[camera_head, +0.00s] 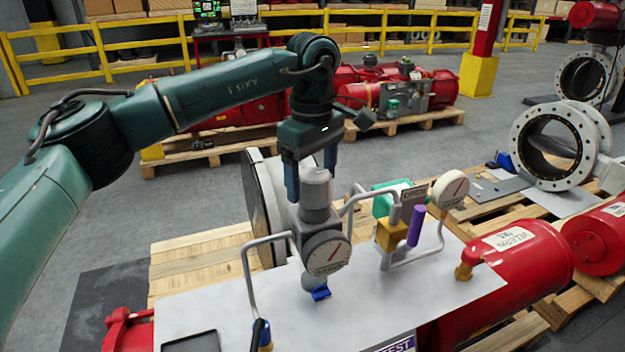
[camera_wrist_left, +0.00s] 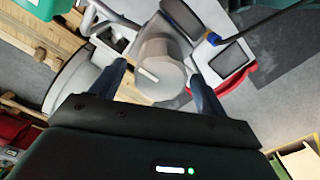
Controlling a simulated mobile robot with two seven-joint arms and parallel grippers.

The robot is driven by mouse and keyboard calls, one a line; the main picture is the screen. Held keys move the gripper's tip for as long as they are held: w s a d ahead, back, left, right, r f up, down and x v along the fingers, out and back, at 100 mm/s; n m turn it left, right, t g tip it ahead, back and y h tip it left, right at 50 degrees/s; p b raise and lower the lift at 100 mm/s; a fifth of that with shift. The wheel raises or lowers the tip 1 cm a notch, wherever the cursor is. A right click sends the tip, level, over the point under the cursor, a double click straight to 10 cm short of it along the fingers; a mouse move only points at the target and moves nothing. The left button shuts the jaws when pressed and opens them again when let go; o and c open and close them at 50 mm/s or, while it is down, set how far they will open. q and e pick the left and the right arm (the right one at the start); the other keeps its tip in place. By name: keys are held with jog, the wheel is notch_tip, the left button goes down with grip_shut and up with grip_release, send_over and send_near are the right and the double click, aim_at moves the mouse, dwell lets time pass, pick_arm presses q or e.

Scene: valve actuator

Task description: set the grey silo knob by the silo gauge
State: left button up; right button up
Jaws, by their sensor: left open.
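The grey silo knob (camera_head: 316,190) stands upright on the white panel, a short cylinder with a light marker line on its top. It also shows in the left wrist view (camera_wrist_left: 163,66), between the fingers. In the left wrist view a gap shows beside the knob. My right gripper is out of view.
A second gauge (camera_head: 450,190), a purple handle (camera_head: 416,226) and a yellow block (camera_head: 390,235) stand on the panel (camera_head: 400,305) to the right. Bent grey pipes (camera_head: 247,285) rise close to the knob. A white flange (camera_head: 262,205) stands behind it. Red cylinders (camera_head: 520,255) lie at right.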

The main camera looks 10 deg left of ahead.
pick_arm(q)
jog(key=shift+f, duration=0.6)
jog(key=c, duration=1)
jog(key=shift+n, duration=0.3)
